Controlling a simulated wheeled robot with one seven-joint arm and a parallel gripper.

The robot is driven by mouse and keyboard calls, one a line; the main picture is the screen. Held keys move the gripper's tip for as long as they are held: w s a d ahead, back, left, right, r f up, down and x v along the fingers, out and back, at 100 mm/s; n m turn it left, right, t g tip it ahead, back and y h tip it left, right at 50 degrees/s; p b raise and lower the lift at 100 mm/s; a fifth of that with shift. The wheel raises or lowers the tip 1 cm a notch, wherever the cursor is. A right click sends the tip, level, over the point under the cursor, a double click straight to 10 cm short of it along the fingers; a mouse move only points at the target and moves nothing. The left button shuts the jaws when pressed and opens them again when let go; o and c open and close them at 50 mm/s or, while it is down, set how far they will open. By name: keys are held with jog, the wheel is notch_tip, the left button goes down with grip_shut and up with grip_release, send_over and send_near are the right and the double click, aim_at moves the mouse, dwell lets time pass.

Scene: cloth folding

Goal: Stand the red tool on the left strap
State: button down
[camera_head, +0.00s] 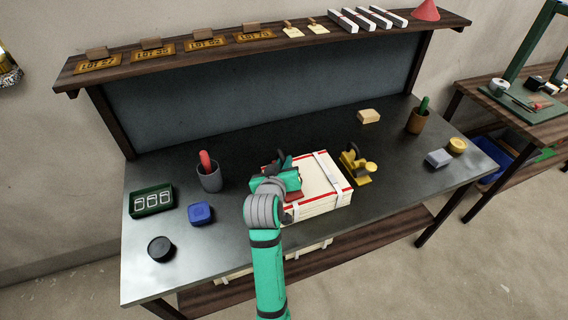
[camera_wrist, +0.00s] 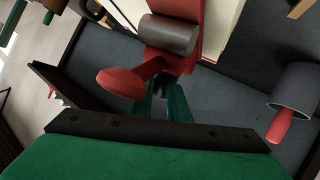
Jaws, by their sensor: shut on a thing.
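The red tool (camera_wrist: 190,50) has a red body, a round red knob and a grey cylinder. My gripper (camera_wrist: 165,103) is shut on it, with green fingers near the knob. In the head view my gripper (camera_head: 283,180) is over the left part of a white carton stack (camera_head: 315,190) with red edges. Only a little of the red tool (camera_head: 295,194) shows there, beside my gripper. A pale strap (camera_head: 329,168) runs over the right part of the stack. The left strap is mostly hidden by my arm. I cannot tell whether the tool touches the stack.
A yellow tool (camera_head: 355,166) stands right of the stack. A grey cup (camera_head: 209,178) with a red-handled item, a blue block (camera_head: 200,212), a green tray (camera_head: 151,201) and a black puck (camera_head: 160,249) are on the left. The bench behind the stack is mostly clear.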

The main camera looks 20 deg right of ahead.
dwell(0.3)
jog(key=c, duration=1.7)
grip_release()
jog(key=shift+f, duration=0.1)
